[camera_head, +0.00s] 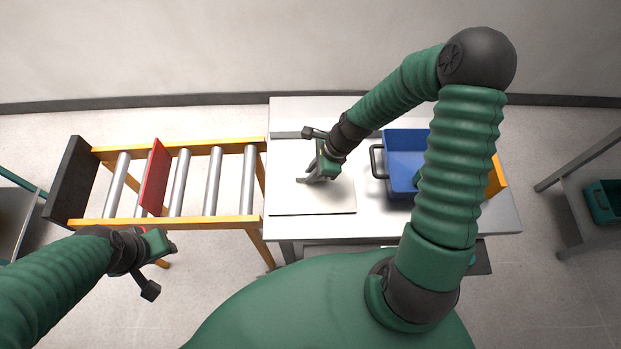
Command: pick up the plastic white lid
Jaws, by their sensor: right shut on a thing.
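The plastic white lid (325,203) is a flat, pale square panel at the left part of the white table. My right gripper (308,179) reaches down over the lid's middle and is shut on it; the exact contact is small and partly hidden by the gripper. The lid looks flat, and I cannot tell whether it is clear of the table top. My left gripper (168,247) hangs at the lower left, away from the lid, in front of the roller conveyor; its fingers are too unclear to tell their opening.
A blue bin (401,165) with a dark handle stands on the white table (300,114), right of the lid. A roller conveyor (213,182) with yellow rails and a red plate (155,178) adjoins on the left. A grey rack with a green bin (603,203) is far right.

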